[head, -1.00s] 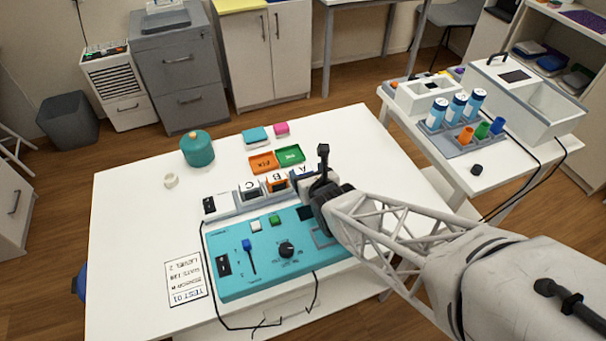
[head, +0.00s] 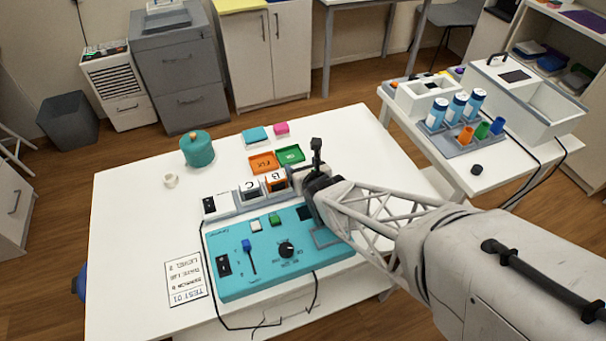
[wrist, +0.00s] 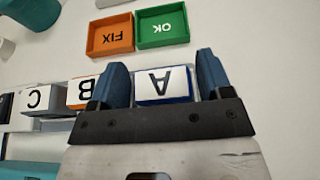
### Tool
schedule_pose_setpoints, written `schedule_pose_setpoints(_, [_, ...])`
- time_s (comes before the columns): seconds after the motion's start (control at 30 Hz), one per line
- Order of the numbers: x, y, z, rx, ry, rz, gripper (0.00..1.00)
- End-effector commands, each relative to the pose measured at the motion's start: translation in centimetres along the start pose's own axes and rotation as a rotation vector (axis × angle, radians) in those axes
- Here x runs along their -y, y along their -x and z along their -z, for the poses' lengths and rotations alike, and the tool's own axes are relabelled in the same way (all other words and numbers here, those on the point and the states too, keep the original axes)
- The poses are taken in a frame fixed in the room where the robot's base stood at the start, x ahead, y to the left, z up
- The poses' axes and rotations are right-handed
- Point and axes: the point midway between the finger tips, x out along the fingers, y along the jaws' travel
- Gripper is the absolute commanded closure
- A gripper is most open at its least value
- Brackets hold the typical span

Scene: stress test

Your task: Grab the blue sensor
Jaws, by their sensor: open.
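The blue sensor (wrist: 163,88) is a block with a white top marked A and blue edges, seen in the wrist view. My gripper (wrist: 162,76) is open, with one blue finger on each side of the block. I cannot tell whether the fingers touch it. In the head view my gripper (head: 306,184) is at the right end of the sensor row and hides the A block. The orange B sensor (head: 275,181) and the C sensor (head: 250,190) stand to its left; B is close to the left finger in the wrist view.
An orange FIX tray (head: 263,162) and a green OK tray (head: 290,154) lie behind the row. The teal test panel (head: 232,278) is in front. A teal pot (head: 198,152) and a white ring-like item (head: 171,181) are at left. The front-left tabletop holds a paper sheet (head: 186,279).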

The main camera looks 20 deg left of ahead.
Motion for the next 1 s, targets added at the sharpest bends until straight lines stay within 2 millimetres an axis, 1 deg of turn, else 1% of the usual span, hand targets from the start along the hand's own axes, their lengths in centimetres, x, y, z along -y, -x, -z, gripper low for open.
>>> schedule_pose_setpoints(0.03, [0.0,0.0,0.0,0.000,0.000,0.000,0.28])
schedule_pose_setpoints(0.07, [0.0,0.0,0.0,0.000,0.000,0.000,0.31])
schedule_pose_setpoints(0.2, [0.0,0.0,0.0,0.000,0.000,0.000,0.52])
schedule_pose_setpoints(0.3, [0.0,0.0,0.0,0.000,0.000,0.000,0.66])
schedule_pose_setpoints(0.67, [0.0,0.1,-0.4,0.001,0.000,0.000,0.66])
schedule_pose_setpoints(0.77, [0.0,0.4,-1.0,0.000,0.001,0.000,0.66])
schedule_pose_setpoints(1.0, [0.0,1.5,-3.8,0.002,0.001,0.000,0.66])
